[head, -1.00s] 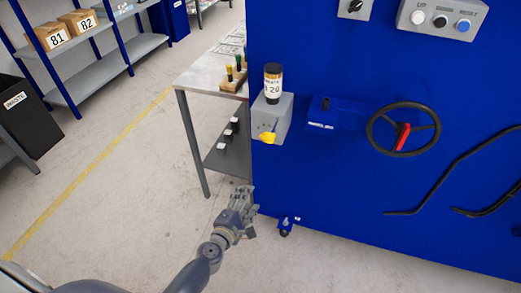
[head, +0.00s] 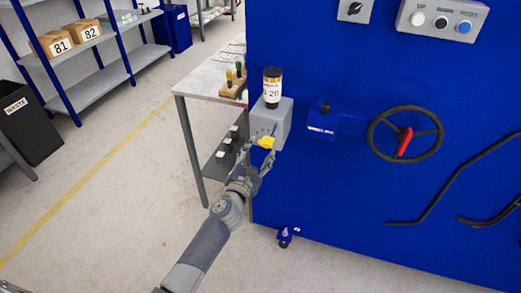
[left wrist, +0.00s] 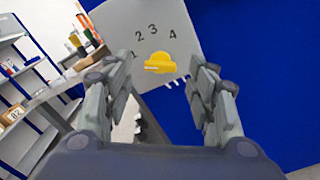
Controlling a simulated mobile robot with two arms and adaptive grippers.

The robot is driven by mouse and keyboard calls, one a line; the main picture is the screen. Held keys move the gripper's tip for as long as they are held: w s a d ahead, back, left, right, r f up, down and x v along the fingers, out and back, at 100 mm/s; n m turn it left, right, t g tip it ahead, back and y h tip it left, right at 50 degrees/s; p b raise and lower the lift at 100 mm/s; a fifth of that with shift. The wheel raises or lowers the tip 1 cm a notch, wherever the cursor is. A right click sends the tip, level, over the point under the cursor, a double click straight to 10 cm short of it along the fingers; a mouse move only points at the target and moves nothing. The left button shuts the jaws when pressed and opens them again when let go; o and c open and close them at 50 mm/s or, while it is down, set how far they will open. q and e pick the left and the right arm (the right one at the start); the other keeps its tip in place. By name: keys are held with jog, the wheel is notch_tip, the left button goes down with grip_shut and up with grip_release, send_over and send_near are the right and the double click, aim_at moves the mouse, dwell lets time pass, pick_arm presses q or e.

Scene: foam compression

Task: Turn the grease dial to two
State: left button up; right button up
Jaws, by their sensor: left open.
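The yellow grease dial (head: 266,142) is on the front of a grey box (head: 283,117) fixed to the left edge of the blue machine. The left wrist view shows the yellow knob (left wrist: 160,62) with the numbers 1 to 4 in an arc above it. Its raised grip lies roughly level; I cannot tell surely which number it points to. My left gripper (head: 262,153) is open in front of the dial. In the left wrist view the fingers (left wrist: 156,78) stand either side of the knob, with gaps. My right gripper is not in view.
A dark-capped bottle (head: 272,88) stands on the grey box. The blue machine (head: 340,205) carries a black handwheel (head: 405,132) with a red grip and a button panel (head: 442,20). A worktable (head: 205,80) stands left behind the box. The floor at left is open.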

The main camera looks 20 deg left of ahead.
pick_arm(q)
jog(key=shift+w, duration=0.95)
jog(key=c, duration=1)
jog(key=shift+c, duration=0.2)
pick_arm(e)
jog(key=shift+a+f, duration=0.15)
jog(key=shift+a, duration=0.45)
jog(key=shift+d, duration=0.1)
pick_arm(q)
jog(key=shift+m+p, duration=1.15)
jog(key=shift+m, duration=2.75)
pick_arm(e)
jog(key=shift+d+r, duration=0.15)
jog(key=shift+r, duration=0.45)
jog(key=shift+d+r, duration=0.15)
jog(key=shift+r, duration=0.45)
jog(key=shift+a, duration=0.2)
